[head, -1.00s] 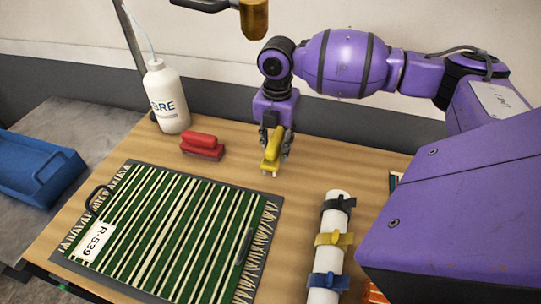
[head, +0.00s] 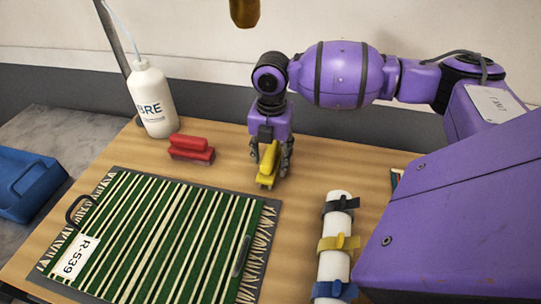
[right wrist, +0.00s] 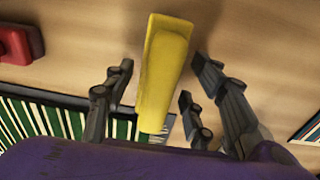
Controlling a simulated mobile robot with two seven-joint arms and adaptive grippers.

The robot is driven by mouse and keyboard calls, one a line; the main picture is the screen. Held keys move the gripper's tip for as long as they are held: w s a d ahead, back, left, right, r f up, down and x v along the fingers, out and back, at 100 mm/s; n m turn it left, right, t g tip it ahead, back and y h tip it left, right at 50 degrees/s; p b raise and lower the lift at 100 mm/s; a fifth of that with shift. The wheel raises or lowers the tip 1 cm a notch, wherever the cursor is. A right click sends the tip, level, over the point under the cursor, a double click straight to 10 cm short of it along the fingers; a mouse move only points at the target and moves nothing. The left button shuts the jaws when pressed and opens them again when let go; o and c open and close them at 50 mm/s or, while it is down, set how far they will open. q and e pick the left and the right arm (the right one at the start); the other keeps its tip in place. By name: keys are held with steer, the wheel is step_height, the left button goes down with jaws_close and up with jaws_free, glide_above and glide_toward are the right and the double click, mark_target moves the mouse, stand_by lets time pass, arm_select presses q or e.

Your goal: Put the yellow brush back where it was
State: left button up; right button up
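The yellow brush (head: 268,166) is at the table's back middle, right of the red brush (head: 191,148). My right gripper (head: 270,158) points down over it, with its fingers spread on either side. In the right wrist view the yellow brush (right wrist: 165,72) lies between the fingers of my right gripper (right wrist: 158,88), with gaps on both sides. The brush appears to rest on the wooden table (head: 215,178), though its underside is hidden. The red brush also shows at the wrist view's left edge (right wrist: 14,42). My left gripper is out of view.
A green striped rug (head: 160,240) on a grey board fills the front left. A white bottle (head: 153,100) stands behind the red brush. A white roll with straps (head: 335,262) lies at front right. A blue tray (head: 25,185) is at far left. Bare wood surrounds the yellow brush.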

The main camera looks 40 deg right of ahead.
steer(key=shift+r, duration=3.9)
